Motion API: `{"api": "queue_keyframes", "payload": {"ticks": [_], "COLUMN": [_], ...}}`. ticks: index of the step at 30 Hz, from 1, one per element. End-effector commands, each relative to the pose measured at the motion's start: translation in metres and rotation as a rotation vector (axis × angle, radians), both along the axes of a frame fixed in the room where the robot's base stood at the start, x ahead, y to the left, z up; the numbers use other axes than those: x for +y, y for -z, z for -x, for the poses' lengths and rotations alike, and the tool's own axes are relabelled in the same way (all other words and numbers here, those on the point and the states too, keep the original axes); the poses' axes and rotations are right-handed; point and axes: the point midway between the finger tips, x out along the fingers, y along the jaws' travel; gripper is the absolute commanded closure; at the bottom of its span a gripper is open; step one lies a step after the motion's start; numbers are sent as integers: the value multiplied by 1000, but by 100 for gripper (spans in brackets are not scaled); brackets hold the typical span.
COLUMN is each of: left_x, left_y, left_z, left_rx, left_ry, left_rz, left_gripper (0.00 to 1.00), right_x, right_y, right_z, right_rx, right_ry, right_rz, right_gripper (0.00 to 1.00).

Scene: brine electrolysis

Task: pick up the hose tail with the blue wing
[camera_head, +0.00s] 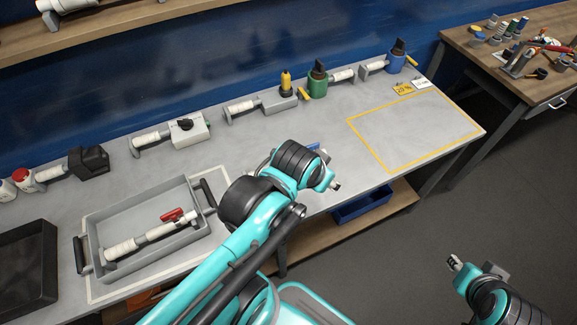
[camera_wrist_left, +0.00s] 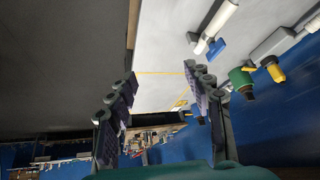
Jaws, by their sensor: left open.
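The hose tail with the blue wing lies on the grey bench. In the head view my left arm hides most of it, and only its blue wing (camera_head: 314,147) shows past the wrist. In the left wrist view the white hose tail (camera_wrist_left: 219,20) and its blue wing (camera_wrist_left: 216,48) lie right of and beyond the right finger, apart from it. My left gripper (camera_wrist_left: 160,75) is open with nothing between its fingers. In the head view its tip (camera_head: 334,185) is near the bench's front edge. My right gripper (camera_head: 454,263) is over the floor, too small to read.
A grey tray (camera_head: 93,200) at left holds a white hose tail with a red wing (camera_head: 172,215). Several fittings line the back, including a green valve (camera_head: 317,82) and a blue valve (camera_head: 396,60). The yellow-outlined area (camera_head: 420,128) is clear. A blue bin (camera_head: 362,205) sits below.

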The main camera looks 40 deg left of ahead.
Motion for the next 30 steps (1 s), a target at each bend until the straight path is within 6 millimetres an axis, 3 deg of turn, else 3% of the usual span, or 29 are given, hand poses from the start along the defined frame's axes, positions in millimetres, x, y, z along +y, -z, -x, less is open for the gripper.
{"api": "queue_keyframes", "payload": {"ticks": [8, 14, 19, 24, 30], "left_x": [26, 60, 107, 146, 168], "left_y": [6, 22, 55, 91, 116], "left_z": [-20, -42, -62, -71, -71], "left_rx": [102, 226, 377, 491, 548], "left_ry": [59, 142, 262, 379, 451], "left_rz": [-64, -116, -140, -129, -111], "left_gripper": [49, 49, 49, 49, 49], "right_x": [0, 0, 0, 0, 0], "right_y": [1, 2, 4, 5, 5], "right_z": [0, 0, 0, 0, 0], "right_rx": [0, 0, 0, 0, 0], "right_ry": [0, 0, 0, 0, 0], "right_rz": [0, 0, 0, 0, 0], "right_gripper": [68, 68, 68, 68, 68]}}
